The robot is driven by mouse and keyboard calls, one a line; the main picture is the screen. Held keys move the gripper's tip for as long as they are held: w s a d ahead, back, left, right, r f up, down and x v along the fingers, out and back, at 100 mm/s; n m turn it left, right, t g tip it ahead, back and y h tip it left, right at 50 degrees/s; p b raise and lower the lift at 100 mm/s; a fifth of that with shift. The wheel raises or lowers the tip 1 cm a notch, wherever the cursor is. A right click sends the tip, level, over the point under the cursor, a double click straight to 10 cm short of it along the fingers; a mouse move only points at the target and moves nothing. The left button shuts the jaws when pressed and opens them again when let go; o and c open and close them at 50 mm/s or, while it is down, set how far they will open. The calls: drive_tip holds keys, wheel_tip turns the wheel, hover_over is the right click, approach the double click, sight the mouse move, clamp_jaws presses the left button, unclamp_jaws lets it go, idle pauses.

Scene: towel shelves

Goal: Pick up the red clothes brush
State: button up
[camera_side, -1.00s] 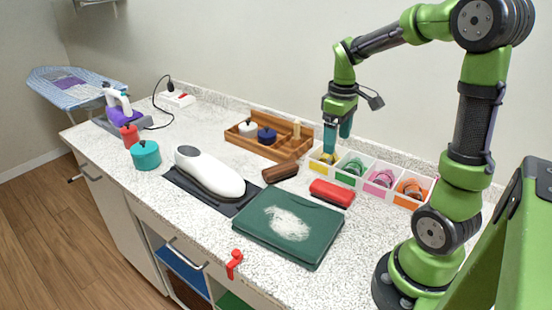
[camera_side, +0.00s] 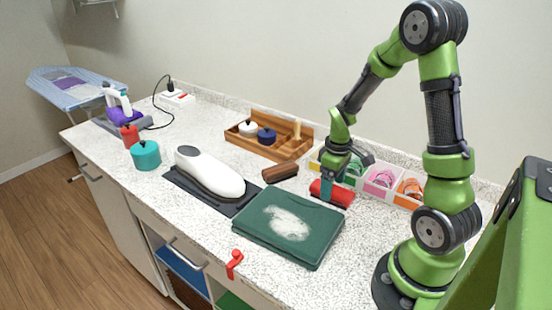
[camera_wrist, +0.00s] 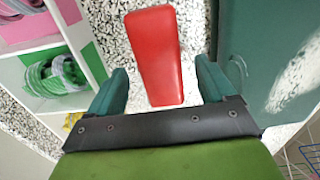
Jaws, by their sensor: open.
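The red clothes brush (camera_side: 333,193) lies on the speckled counter between the folded green towel and the row of small bins. In the wrist view the brush (camera_wrist: 155,55) runs lengthwise between my two open fingers, with counter showing on both sides of it. My gripper (camera_side: 328,192) is low at the brush in the side view, one finger in front of it and hiding part of it. In the wrist view my gripper (camera_wrist: 160,85) has teal fingers apart, and I see no contact with the brush.
The folded green towel (camera_side: 265,245) with a white patch lies close in front. White bins (camera_side: 384,188) with coloured fronts stand behind. A brown brush (camera_side: 280,172), a wooden tray (camera_side: 235,142) and a white device (camera_side: 210,175) on a dark mat are to the left.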

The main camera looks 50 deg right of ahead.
wheel_tip(320, 180, down, 2)
drive_tip(key=shift+f, duration=0.2)
drive_tip(key=c, duration=1.1)
wheel_tip(320, 180, up, 10)
drive_tip(key=shift+r, duration=0.1)
